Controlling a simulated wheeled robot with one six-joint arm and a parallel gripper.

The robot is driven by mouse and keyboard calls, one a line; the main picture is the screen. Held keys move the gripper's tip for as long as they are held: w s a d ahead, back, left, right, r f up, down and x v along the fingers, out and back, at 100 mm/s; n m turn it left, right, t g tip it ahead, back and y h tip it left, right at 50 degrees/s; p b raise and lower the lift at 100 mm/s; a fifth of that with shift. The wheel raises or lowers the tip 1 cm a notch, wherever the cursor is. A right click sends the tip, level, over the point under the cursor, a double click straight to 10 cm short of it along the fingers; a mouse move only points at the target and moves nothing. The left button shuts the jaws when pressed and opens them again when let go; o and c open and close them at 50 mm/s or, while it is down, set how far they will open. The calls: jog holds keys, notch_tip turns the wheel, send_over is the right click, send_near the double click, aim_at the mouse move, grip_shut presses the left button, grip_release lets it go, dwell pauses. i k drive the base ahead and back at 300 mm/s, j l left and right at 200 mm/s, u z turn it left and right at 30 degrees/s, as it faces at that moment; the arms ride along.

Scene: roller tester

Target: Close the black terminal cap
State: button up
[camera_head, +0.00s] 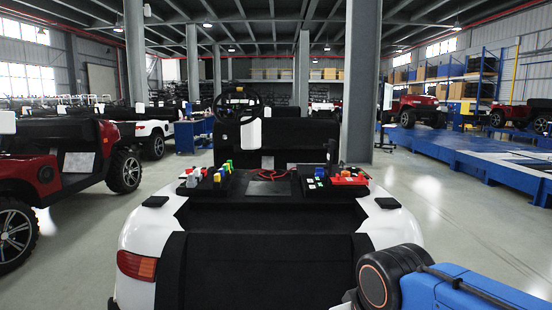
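A white open vehicle (133,229) stands in front of me with its rear toward me. Two dark units with coloured terminals sit on its rear deck, a left one (203,189) and a right one (328,190). A slim black upright piece (331,155) rises from the right unit beside red parts (350,179). It may be the black terminal cap standing open, but it is too small to tell. Part of my arm shows at the lower right. My gripper's fingers are not in view.
Red cable (272,175) lies between the two units. The vehicle's steering wheel (238,103) and a white headrest-like block (251,134) stand behind. A red vehicle (62,165) is at the left. Grey pillars (361,80) rise behind. Floor (465,222) is clear at right, before a blue platform (470,160).

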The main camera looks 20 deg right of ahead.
aim_at(328, 167)
jog(key=z, duration=0.65)
